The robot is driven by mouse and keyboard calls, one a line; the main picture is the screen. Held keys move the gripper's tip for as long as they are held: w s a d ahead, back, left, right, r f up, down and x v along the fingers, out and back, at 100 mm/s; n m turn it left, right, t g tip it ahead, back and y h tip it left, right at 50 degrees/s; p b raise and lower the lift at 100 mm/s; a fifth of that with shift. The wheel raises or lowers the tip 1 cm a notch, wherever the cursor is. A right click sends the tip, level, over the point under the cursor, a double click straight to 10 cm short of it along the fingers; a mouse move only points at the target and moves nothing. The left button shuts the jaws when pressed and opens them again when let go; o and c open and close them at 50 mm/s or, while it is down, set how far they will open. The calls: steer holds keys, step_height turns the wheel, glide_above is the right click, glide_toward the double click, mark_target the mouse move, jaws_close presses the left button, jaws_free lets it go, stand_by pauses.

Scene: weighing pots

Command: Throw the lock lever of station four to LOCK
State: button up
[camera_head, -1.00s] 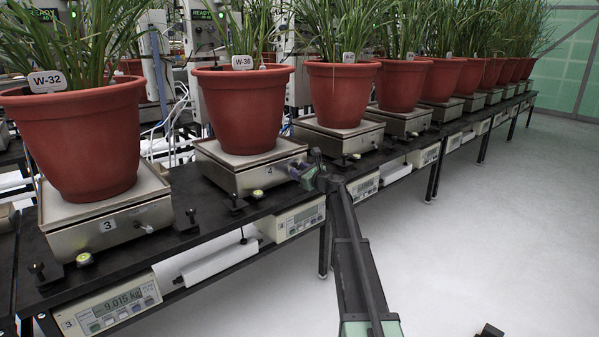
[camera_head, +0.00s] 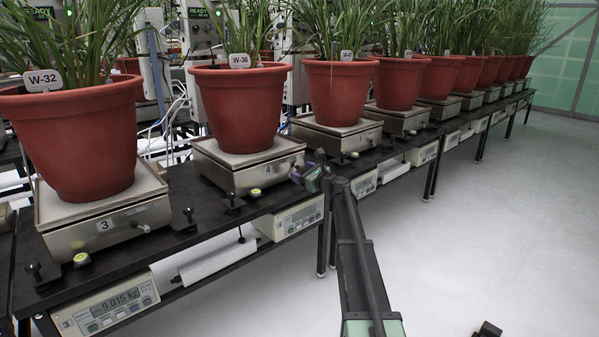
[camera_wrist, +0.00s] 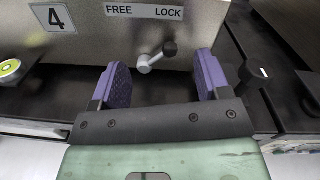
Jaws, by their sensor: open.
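Station four's scale (camera_head: 244,172) carries the label 4 on its front, with a red pot (camera_head: 240,108) tagged W-36 on top. In the wrist view its steel front (camera_wrist: 200,22) shows a plate reading FREE on the left and LOCK on the right. In the head view my gripper (camera_head: 306,176) is at the scale's right front corner.
Station three's scale (camera_head: 105,225) with pot W-32 (camera_head: 75,140) is at the left. A bubble level (camera_wrist: 12,70) lies left of the lever. A black knob post (camera_wrist: 256,72) stands right of my gripper. The floor (camera_head: 480,200) at the right is clear.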

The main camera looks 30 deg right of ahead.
steer(key=v, duration=0.8)
steer(key=shift+s+d, duration=0.2)
steer(key=shift+s, duration=0.05)
